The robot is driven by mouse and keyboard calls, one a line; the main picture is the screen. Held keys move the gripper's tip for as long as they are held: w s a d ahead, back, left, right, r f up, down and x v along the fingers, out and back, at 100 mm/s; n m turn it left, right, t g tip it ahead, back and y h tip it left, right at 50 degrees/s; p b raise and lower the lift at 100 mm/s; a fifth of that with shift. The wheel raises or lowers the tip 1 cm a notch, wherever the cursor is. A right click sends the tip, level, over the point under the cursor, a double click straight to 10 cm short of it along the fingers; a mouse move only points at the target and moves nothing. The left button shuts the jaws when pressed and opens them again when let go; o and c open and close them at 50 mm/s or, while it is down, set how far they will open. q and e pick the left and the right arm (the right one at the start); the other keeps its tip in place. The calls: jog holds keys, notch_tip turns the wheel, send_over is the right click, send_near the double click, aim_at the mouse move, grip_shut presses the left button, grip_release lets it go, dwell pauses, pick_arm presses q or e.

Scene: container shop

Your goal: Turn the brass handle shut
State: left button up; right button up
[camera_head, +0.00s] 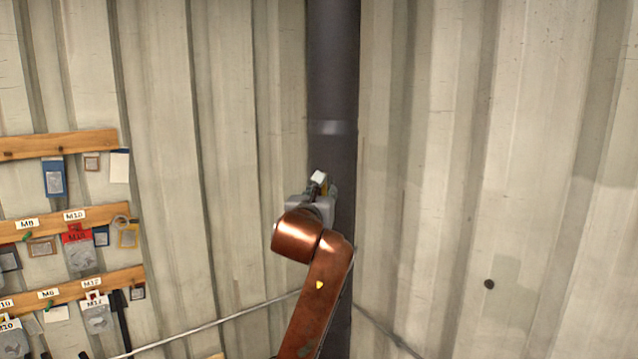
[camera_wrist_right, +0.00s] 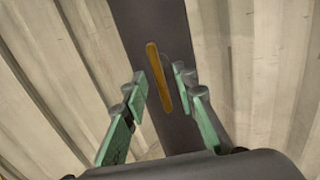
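The brass handle (camera_wrist_right: 159,78) is a narrow flat bar on a dark grey pipe. In the right wrist view it runs nearly along the pipe, slightly tilted. My right gripper (camera_wrist_right: 160,80) is open, its green-padded fingers on either side of the handle with a gap on both sides. How far the handle lies beyond the fingertips is hard to tell. In the head view the right gripper (camera_head: 319,183) is in front of the vertical dark pipe (camera_head: 333,75), and the handle is mostly or wholly hidden behind it. My left gripper is not in view.
Corrugated pale metal walls (camera_head: 500,120) meet behind the pipe. At the left, wooden rails (camera_head: 60,145) carry labels and several hanging packets. A thin rod or cable (camera_head: 215,322) runs low across the wall. The space right of the pipe is clear.

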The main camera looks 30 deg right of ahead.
aim_at(323, 189)
jog(key=p+x, duration=0.1)
jog(key=x, duration=0.3)
jog(key=shift+w+a, duration=0.1)
jog(key=shift+w+f+p, duration=0.15)
jog(key=shift+w+p, duration=0.1)
jog(key=shift+p, duration=0.05)
jog(key=shift+s, duration=0.2)
jog(key=shift+w, duration=0.15)
jog(key=c, duration=0.4)
grip_shut()
